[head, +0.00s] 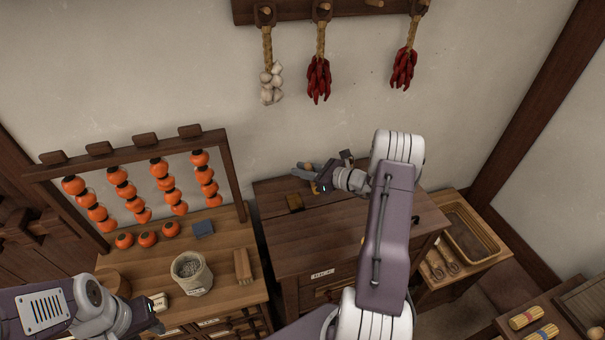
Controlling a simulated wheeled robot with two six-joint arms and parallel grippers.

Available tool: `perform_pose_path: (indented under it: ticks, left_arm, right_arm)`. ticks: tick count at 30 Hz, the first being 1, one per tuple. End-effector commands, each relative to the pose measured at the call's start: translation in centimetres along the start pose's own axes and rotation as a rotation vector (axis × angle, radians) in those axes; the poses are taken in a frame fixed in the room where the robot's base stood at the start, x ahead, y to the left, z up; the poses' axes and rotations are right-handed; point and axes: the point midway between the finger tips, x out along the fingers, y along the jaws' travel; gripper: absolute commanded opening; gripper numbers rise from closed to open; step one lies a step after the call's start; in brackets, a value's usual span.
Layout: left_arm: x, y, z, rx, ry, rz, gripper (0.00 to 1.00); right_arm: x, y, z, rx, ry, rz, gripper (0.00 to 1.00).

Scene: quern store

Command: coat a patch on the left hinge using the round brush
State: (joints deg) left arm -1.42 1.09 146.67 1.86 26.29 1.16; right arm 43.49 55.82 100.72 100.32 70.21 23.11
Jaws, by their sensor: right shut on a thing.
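My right gripper (305,174) is over the back left part of the dark wooden chest (330,225), close to the wall. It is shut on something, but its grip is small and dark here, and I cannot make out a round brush. A small brown piece (295,202) is on the chest top just below the gripper. I cannot clearly pick out the left hinge, nor tell whether the held thing touches the chest. My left gripper (157,302) is low at the left, by the front of the side counter; its opening is unclear.
The counter (225,285) bears a grain-filled sack (191,273), a wooden block (243,266), a dark blue pad (203,229) and persimmons (147,238) below a hanging rack (130,152). A basket tray (470,234) stands right of the chest. My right arm covers the chest's right part.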

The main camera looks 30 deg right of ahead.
Motion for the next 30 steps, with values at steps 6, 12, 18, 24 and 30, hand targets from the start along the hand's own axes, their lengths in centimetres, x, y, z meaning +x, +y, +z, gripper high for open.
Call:
perform_pose_path:
  ticks: [6,12,18,24,30]
  left_arm:
    - [-1.6,0.0,-0.2,0.0,0.0,0.0,0.36]
    - [-2.7,0.1,-0.3,0.0,0.0,0.0,0.36]
    - [-3.0,0.1,-0.3,0.0,0.0,0.0,0.36]
    - [-2.9,0.1,-0.3,0.0,0.0,0.0,0.36]
    - [-2.9,0.1,-0.3,0.0,0.0,0.0,0.36]
  right_arm:
    - [-0.4,-0.2,2.4,-0.003,-0.001,0.005,0.0]
    - [-0.7,-0.3,4.1,-0.004,0.0,0.01,0.0]
    - [-0.7,-0.3,4.7,-0.004,0.0,0.013,0.0]
    - [-0.7,-0.3,4.6,-0.004,-0.001,0.012,0.0]
    - [-0.7,-0.3,4.6,-0.004,-0.001,0.012,0.0]
